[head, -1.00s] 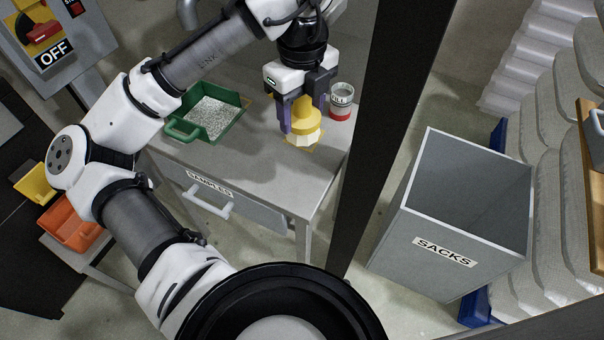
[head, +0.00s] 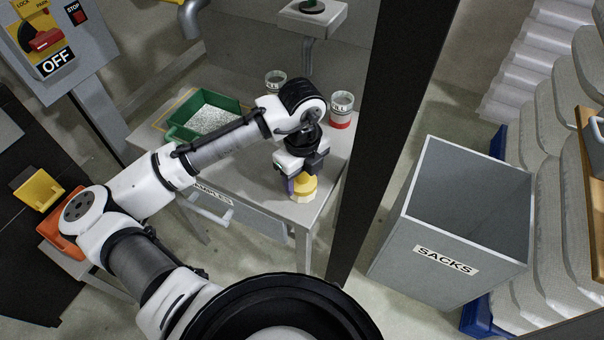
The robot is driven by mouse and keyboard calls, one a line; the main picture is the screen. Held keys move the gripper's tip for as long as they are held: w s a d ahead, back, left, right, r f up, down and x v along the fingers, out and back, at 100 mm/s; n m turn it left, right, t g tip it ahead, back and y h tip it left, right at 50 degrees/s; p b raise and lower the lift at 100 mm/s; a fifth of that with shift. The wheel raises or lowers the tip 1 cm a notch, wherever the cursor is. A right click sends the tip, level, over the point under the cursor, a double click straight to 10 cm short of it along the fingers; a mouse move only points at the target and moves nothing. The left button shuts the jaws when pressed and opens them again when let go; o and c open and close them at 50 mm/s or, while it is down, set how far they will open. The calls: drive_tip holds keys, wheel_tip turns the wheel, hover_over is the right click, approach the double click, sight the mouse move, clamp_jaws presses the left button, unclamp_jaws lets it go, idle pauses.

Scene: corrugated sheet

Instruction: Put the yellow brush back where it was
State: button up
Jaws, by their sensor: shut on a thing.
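My gripper (head: 302,184) is shut on the yellow brush (head: 305,187). The brush hangs below it, with its yellow body and paler lower end showing. In the picture it is over the front right part of the grey table (head: 330,170). I cannot tell whether its lower end touches the tabletop. My wrist and forearm cover the table behind it, and no outlined spot for the brush shows there.
A green scoop tray (head: 206,118) of pale granules sits inside a yellow outline at the back left. A red-banded jar (head: 341,112) and another jar (head: 275,82) stand behind. A dark post (head: 375,130) and the SACKS bin (head: 455,220) are to the right.

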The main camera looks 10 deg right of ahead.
drive_tip(key=shift+f, duration=0.2)
drive_tip(key=o, duration=1)
drive_tip(key=shift+r, duration=0.1)
wheel_tip(320, 180, up, 12)
drive_tip(key=shift+r, duration=0.15)
